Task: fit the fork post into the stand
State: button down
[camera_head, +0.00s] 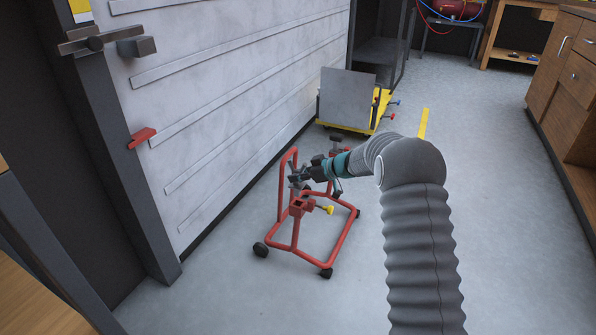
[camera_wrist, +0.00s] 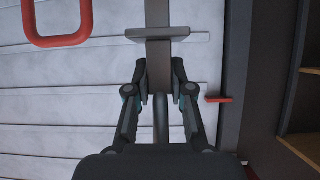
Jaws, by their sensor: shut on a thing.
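The red stand (camera_head: 350,240) is a tube frame on black casters, standing on the floor in the head view. Its red upright socket (camera_head: 297,208) has a yellow knob (camera_head: 328,210) at its side. My gripper (camera_head: 306,177) is just above this socket, shut on the grey fork post (camera_head: 295,182). In the wrist view my gripper (camera_wrist: 163,78) has both fingers closed on the grey post (camera_wrist: 158,60), which carries a flat crosspiece (camera_wrist: 185,34). The post's lower end is small and partly hidden in the head view, so I cannot tell whether it is inside the socket.
The ribbed wall (camera_head: 225,90) rises close on the left, with a red latch (camera_head: 142,137). A yellow cart with a grey plate (camera_head: 346,98) stands behind the stand. Wooden cabinets (camera_head: 570,80) line the right. The floor (camera_head: 500,200) right of my arm is clear.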

aim_at(300, 183)
jog(key=shift+f, duration=1.25)
jog(key=shift+f+b, duration=0.2)
jog(key=shift+b, duration=0.65)
jog(key=shift+f+b, duration=0.15)
jog(key=shift+b, duration=0.35)
jog(key=shift+d+b, duration=0.1)
jog(key=shift+b, duration=1.85)
jog(key=shift+f, duration=1.1)
dwell(0.5)
jog(key=c, duration=0.9)
grip_release()
jog(key=shift+f, duration=0.1)
jog(key=shift+c, duration=0.2)
jog(key=v, duration=1.2)
